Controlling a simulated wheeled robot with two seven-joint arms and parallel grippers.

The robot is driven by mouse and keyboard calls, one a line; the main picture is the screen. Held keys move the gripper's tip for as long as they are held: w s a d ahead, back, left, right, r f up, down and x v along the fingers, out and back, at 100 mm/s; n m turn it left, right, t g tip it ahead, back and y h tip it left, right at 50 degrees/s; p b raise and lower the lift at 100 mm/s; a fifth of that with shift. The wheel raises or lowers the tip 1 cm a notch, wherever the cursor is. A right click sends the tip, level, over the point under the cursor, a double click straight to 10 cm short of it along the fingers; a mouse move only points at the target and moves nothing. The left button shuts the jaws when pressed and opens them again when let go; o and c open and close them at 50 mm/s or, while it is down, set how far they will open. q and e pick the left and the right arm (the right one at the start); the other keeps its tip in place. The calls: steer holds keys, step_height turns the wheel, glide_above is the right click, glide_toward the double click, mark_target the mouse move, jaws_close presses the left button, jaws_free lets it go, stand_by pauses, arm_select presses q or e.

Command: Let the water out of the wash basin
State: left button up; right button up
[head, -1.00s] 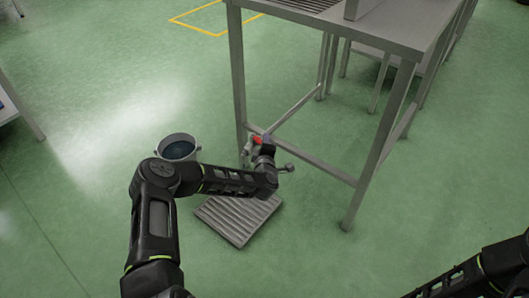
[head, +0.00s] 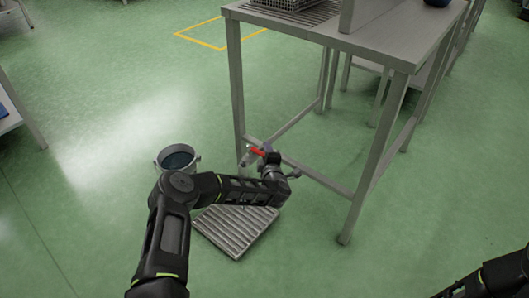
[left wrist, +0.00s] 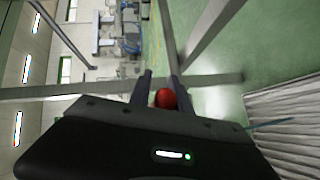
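A red handle (head: 258,151) shows beside the near left leg of the metal table, low above the floor, on a grey fitting that my arm partly hides. My left gripper (head: 268,158) is at this handle. In the left wrist view the rounded red end (left wrist: 165,98) lies between the two dark fingers of the left gripper (left wrist: 161,88), which stand apart; I see no clear grip on it. A slatted floor grate (head: 236,230) lies below. No basin or water surface in it is visible. My right gripper is out of view; only its arm shows at bottom right.
A grey bucket (head: 178,158) with a dark inside stands left of the grate. The metal table (head: 385,40) has legs and low crossbars close to my left arm. A blue bowl (head: 437,2) is on its far part. The green floor at the left is open.

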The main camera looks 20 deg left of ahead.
arm_select(q)
steer(key=shift+s+a, duration=0.1)
steer(key=shift+a, duration=0.1)
